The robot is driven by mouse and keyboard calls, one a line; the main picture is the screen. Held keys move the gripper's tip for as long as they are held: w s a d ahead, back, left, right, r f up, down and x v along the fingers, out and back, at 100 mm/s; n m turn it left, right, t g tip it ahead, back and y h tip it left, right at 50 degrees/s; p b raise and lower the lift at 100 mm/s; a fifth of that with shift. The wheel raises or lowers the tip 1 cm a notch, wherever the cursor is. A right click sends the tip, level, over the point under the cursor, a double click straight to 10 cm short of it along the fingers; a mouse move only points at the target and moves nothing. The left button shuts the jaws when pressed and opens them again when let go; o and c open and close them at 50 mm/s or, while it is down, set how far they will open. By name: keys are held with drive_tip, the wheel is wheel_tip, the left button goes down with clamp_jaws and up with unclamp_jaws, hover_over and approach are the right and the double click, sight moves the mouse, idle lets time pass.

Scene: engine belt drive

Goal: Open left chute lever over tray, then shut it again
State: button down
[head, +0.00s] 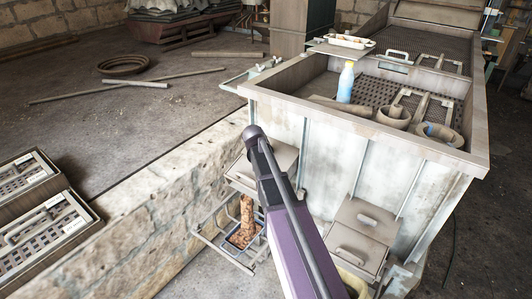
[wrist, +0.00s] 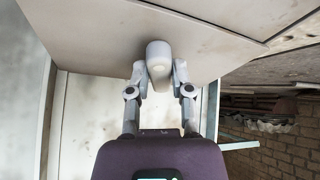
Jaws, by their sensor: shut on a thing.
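In the head view the left chute (head: 278,158) sticks out from the side of the large metal bin, partly behind my purple arm. A column of brown material (head: 247,212) stands below it, reaching down into the tray (head: 261,241) on a metal frame. In the wrist view my gripper (wrist: 159,75) is shut on a rounded grey lever end (wrist: 158,50), with one finger on each side. A broad flat plate lies just beyond it. My gripper and the lever are hidden behind my arm in the head view.
A second chute with handles (head: 361,233) sits to the right on the same bin (head: 340,150). A bottle (head: 346,82) and bowls stand inside the bin. A stone wall (head: 150,220) borders the left, with open boxes (head: 45,225) beyond it.

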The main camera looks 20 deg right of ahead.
drive_tip(key=shift+a+m+g+h, duration=0.1)
drive_tip(key=shift+m+g+h, duration=0.3)
drive_tip(key=shift+m, duration=0.9)
drive_tip(key=c, duration=0.5)
unclamp_jaws()
